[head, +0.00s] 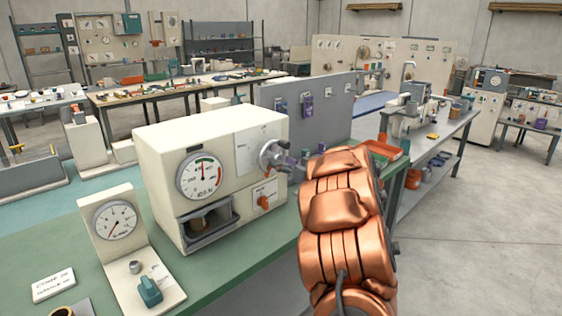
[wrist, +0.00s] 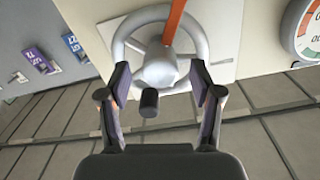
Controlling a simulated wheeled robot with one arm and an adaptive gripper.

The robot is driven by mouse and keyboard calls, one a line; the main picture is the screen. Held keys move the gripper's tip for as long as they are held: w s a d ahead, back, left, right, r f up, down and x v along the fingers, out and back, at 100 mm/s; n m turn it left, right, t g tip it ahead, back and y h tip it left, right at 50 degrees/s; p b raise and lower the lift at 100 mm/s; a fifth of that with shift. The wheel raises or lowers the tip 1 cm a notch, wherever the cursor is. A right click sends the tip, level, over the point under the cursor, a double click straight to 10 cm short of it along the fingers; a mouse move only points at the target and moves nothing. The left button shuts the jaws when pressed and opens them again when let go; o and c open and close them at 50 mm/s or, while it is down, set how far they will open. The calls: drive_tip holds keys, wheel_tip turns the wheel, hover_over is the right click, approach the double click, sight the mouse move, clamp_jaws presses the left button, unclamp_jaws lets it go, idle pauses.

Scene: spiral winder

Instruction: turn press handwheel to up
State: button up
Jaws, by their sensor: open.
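The press handwheel (wrist: 160,66) is a light grey spoked wheel with a round hub, set on a pale plate on the machine's face. A dark knob (wrist: 149,102) sticks out at its lower rim in the wrist view. In the head view the handwheel (head: 272,154) is on the right of the cream machine (head: 220,130). My gripper (wrist: 162,83) is open, its two dark fingers on either side of the hub and knob. I cannot tell whether they touch the wheel. In the head view my copper-coloured arm hides part of the area near the wheel.
An orange knob (head: 264,202) sits below the handwheel. A smaller gauge stand (head: 120,240) with a teal knob is on the green bench at left. A grey panel (head: 310,110) with purple parts and an orange tray (head: 383,149) stand behind. Open floor lies at right.

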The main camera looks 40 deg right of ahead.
drive_tip(key=shift+w, duration=0.45)
drive_tip(key=c, duration=1.1)
drive_tip(key=shift+c, duration=0.2)
drive_tip(key=shift+f+n, duration=0.1)
drive_tip(key=shift+n, duration=0.2)
